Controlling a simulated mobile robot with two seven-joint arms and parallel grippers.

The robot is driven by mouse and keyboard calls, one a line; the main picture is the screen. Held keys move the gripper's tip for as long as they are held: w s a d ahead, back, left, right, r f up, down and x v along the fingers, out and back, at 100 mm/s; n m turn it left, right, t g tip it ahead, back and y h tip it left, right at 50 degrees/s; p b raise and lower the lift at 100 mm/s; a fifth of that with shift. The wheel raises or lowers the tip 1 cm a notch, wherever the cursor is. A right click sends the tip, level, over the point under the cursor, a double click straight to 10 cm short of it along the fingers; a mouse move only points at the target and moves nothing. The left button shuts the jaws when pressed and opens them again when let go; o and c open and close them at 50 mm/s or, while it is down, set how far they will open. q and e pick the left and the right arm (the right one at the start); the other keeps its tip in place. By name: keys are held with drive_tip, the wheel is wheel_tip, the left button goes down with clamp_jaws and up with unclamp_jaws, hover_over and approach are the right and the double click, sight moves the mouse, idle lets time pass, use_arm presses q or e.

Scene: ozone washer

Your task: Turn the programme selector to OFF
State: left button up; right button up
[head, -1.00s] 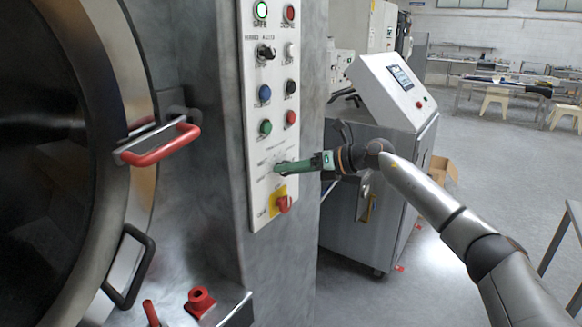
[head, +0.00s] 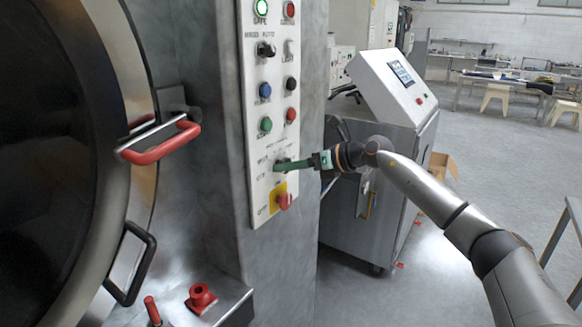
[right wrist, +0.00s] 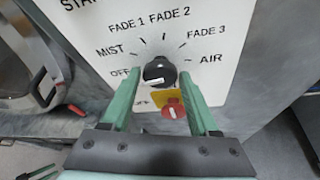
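The programme selector (right wrist: 158,71) is a black knob on the white control panel, with OFF, MIST, FADE 1, FADE 2, FADE 3 and AIR printed around it. A white mark on the knob lies at its lower left, on the OFF side; whether it lines up exactly with OFF I cannot tell. My right gripper (head: 279,166) is at the panel in the head view and mostly hides the selector there. In the right wrist view its green fingers stand apart on either side of the knob, with visible gaps.
A red emergency-stop knob on a yellow plate (head: 272,198) sits just below the selector. Coloured buttons and a black switch (head: 265,49) are above. The washer door with a red handle (head: 160,146) is at left. A grey cabinet (head: 368,215) stands behind my right arm.

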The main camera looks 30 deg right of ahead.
drive_tip(key=shift+o, duration=1.3)
drive_tip(key=b+v, duration=0.4)
drive_tip(key=v, duration=0.8)
drive_tip(key=shift+s+d, duration=0.2)
drive_tip(key=shift+r, duration=0.15)
